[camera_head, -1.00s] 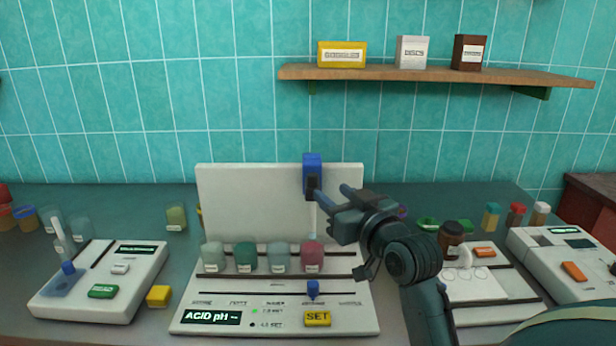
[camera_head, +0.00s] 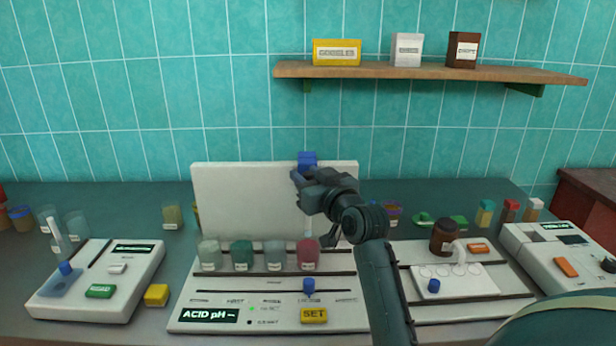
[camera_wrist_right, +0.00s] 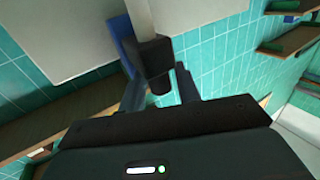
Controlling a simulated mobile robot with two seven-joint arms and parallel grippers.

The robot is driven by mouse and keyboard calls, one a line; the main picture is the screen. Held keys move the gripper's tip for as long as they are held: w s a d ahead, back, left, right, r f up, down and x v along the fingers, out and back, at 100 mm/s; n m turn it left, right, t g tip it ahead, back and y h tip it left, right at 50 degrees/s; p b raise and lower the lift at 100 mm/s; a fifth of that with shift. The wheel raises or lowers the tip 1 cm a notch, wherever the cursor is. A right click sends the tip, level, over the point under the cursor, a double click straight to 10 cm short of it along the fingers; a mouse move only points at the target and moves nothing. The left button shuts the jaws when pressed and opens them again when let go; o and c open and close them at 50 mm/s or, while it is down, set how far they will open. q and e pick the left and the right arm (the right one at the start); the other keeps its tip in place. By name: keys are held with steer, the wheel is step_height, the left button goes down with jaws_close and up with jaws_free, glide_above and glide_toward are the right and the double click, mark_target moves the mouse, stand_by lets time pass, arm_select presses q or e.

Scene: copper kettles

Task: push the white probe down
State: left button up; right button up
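The middle station has an upright white panel (camera_head: 235,200) with a blue block (camera_head: 307,158) at its upper right. In the right wrist view, a white rod (camera_wrist_right: 140,16) runs past the blue block (camera_wrist_right: 124,34) to a dark block (camera_wrist_right: 152,57). This may be the white probe; in the head view my gripper mostly hides it. My right gripper (camera_head: 299,178) is at the panel's upper right, just below the blue block. In the right wrist view its fingers (camera_wrist_right: 160,88) are apart, with the dark block between or just beyond them; contact is unclear. My left gripper is not in view.
A blue slider knob (camera_head: 309,287) and yellow SET button (camera_head: 313,316) are in front. Other devices stand left (camera_head: 125,285) and right (camera_head: 560,250). A shelf (camera_head: 420,73) hangs above.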

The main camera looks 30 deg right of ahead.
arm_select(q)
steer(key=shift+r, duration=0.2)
arm_select(e)
jaws_close()
steer(key=shift+f, duration=0.45)
steer(key=b, duration=0.3)
glide_above(308, 236)
steer(key=f, duration=0.6)
steer(key=shift+w+d+f, duration=0.2)
steer(key=shift+w+d, duration=0.05)
steer(key=shift+w, duration=0.05)
steer(key=shift+f, duration=0.15)
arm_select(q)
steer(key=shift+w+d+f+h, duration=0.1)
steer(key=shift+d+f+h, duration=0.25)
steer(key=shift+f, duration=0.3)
arm_select(e)
steer(key=shift+f, duration=0.1)
